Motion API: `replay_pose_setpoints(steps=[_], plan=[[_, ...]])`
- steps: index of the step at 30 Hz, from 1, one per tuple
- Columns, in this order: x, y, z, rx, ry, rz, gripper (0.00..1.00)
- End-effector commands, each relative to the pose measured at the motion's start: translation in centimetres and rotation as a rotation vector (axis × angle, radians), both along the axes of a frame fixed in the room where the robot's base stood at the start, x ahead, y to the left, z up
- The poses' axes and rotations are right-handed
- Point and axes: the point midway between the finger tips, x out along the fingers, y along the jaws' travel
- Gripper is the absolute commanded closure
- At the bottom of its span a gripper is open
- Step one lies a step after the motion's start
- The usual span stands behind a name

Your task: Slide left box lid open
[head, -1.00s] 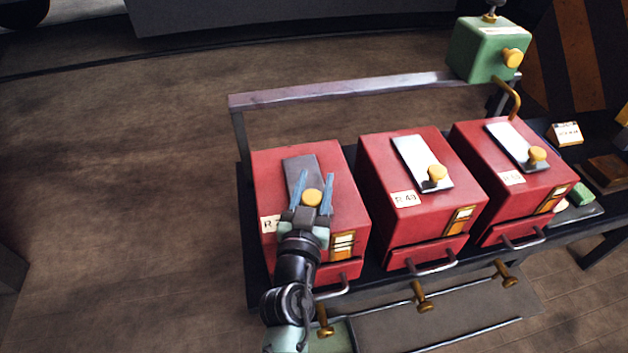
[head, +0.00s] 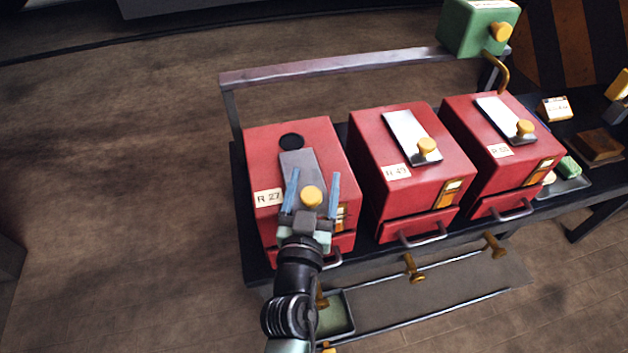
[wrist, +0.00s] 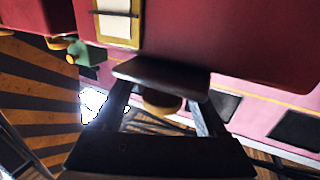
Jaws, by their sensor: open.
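The left red box (head: 330,142) carries a label reading R 27. Its grey metal lid (head: 299,165) has slid toward the front, and a round dark hole (head: 291,141) shows in the box top behind it. A yellow knob (head: 311,196) stands at the lid's front end. My gripper (head: 314,186) is open, with its two blue fingers on either side of the knob. In the wrist view the yellow knob (wrist: 162,102) lies between the dark fingers, under the lid's end plate (wrist: 160,76). Whether the fingers touch the knob is unclear.
Two more red boxes, the middle one (head: 440,185) and the right one (head: 535,150), have lids in place. A metal rail (head: 340,66) runs behind the boxes. A green box (head: 475,30) stands at back right. Brass handles and a low tray (head: 352,315) are in front.

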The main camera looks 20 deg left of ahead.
Motion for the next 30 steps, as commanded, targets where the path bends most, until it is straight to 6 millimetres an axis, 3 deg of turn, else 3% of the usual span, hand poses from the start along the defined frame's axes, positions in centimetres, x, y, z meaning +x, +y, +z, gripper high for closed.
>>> replay_pose_setpoints(steps=[8,21,30], plan=[[-1.1,-0.2,-0.1,0.000,0.000,0.001,0.26],[-8.8,-1.9,-0.3,-0.001,0.003,-0.002,0.26],[-12.2,-2.5,-0.1,0.000,0.001,-0.001,0.26]])
